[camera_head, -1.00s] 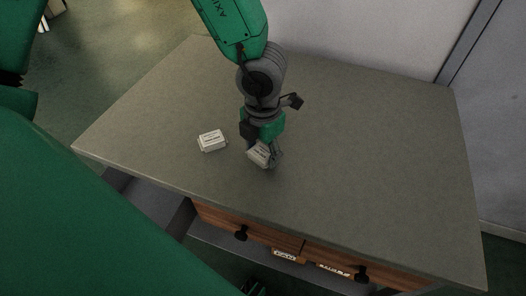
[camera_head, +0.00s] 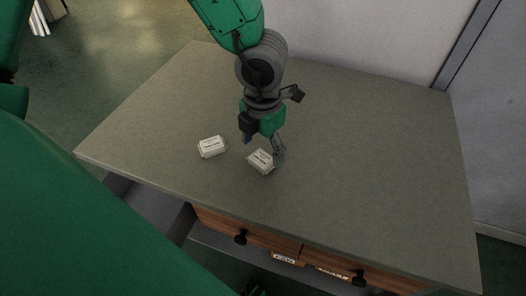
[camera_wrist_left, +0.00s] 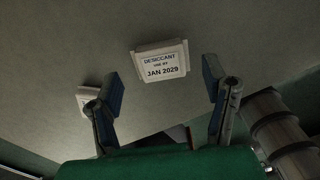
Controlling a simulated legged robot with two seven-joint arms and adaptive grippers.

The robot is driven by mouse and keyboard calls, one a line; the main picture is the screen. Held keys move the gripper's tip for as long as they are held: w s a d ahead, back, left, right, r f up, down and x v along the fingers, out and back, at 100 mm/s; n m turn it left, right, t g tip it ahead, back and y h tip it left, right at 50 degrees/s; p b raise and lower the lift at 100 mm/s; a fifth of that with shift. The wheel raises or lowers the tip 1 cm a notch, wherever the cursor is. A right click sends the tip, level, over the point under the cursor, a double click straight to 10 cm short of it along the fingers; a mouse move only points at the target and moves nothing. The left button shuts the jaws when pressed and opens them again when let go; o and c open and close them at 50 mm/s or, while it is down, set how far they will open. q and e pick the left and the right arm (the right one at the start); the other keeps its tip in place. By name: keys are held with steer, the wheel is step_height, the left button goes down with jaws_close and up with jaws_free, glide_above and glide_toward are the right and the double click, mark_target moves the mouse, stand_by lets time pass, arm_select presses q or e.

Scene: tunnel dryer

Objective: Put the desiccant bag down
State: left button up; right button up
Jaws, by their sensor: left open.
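A white desiccant bag (camera_head: 261,161) lies on the grey table (camera_head: 370,180) in the head view. In the left wrist view the bag (camera_wrist_left: 161,61) shows its label, "DESICCANT USE BY JAN 2029". My left gripper (camera_head: 263,147) is open just above and around the bag. In the left wrist view the fingers (camera_wrist_left: 167,95) stand wide apart, with the bag ahead of their tips and apart from both. A second white bag (camera_head: 211,147) lies to the left on the table; part of it shows in the left wrist view (camera_wrist_left: 88,98), behind the left finger. My right gripper is not seen.
Wooden drawers with dark knobs (camera_head: 240,236) and small labels sit under the table's front edge. A pale wall (camera_head: 350,40) stands behind the table. The right half of the tabletop is clear.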

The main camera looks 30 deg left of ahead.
mark_target(262, 158)
arm_select(q)
step_height(262, 158, up, 8)
steer(key=p, duration=0.2)
steer(key=shift+r, duration=0.2)
stand_by(0.3)
